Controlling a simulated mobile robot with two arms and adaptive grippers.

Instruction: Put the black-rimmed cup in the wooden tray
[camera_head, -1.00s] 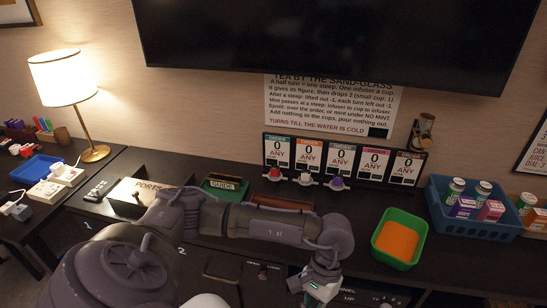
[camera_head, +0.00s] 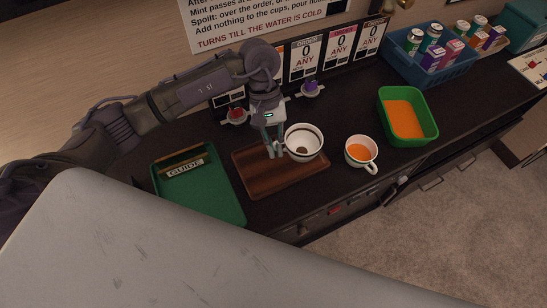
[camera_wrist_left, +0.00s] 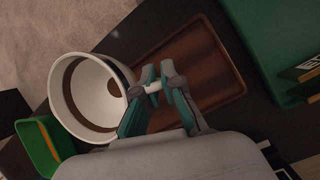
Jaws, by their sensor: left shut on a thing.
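The black-rimmed cup (camera_head: 318,146) is white with a dark rim and a dark patch inside. It is by the right end of the wooden tray (camera_head: 262,182), overlapping its back right part in the head view. My left gripper (camera_head: 275,151) is shut on the cup's handle side, over the tray. In the left wrist view the cup (camera_wrist_left: 66,105) is left of the fingertips (camera_wrist_left: 152,87), which close on a small white part, apparently the handle. The tray (camera_wrist_left: 212,62) is beyond them. I cannot tell whether the cup touches the tray. My right gripper is not in view.
A second cup (camera_head: 350,161) with orange contents stands right of the tray. A green tub (camera_head: 430,132) and a blue basket (camera_head: 440,72) of small packs are further right. A green tray (camera_head: 210,205) is left. Order cards (camera_head: 305,57) stand behind.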

